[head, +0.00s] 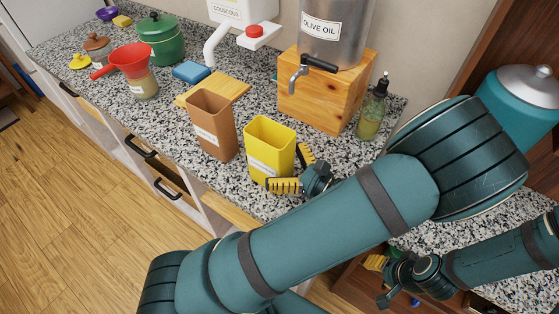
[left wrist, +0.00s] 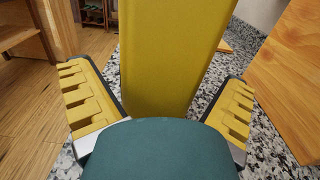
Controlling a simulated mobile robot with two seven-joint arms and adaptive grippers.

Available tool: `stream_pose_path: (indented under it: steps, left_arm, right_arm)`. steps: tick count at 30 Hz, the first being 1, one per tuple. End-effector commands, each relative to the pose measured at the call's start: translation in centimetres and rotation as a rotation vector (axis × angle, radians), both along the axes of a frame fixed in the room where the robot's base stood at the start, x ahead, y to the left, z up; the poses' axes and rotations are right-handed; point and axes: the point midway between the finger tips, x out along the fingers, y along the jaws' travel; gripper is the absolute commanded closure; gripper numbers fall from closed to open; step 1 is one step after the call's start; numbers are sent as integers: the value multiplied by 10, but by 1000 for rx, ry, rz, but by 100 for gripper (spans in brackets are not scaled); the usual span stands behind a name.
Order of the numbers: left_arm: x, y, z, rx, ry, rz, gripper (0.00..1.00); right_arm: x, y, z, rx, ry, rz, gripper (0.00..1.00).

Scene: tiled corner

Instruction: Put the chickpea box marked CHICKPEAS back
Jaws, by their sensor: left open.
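A yellow open-topped box (head: 268,145) with a white label stands upright on the speckled counter; I cannot read its label. A brown open-topped box (head: 212,125), also with a white label too small to read, stands just left of it. My left gripper (head: 284,167) is open, its yellow-padded fingers on either side of the yellow box's near right part. In the left wrist view the yellow box (left wrist: 170,60) stands between the spread fingers, with gaps on both sides. My right gripper (head: 378,278) is low at the right; its jaw opening is unclear.
A wooden block (head: 325,95) under the olive oil dispenser (head: 335,30) and an oil bottle (head: 372,108) stand behind and right. The counter's front edge is close.

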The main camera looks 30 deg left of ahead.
Motion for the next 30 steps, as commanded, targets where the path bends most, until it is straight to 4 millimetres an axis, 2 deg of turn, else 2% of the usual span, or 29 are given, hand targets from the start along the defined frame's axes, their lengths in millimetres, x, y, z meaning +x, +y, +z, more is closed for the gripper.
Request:
stream_pose_path:
  steps: [9, 15, 21, 30]
  left_arm:
    - [-5, -65, 0, -2, 1, -3, 0]
    - [-7, -96, -1, -1, 0, -2, 0]
    - [-9, -108, -1, 0, 2, 0, 0]
    - [-9, -109, -1, 0, 2, 0, 0]
  right_arm:
    - [2, 0, 5, 0, -3, -2, 53]
    - [2, 0, 6, -1, -5, -4, 53]
    - [2, 0, 6, -1, -5, -4, 53]
    - [2, 0, 6, -1, -5, -4, 53]
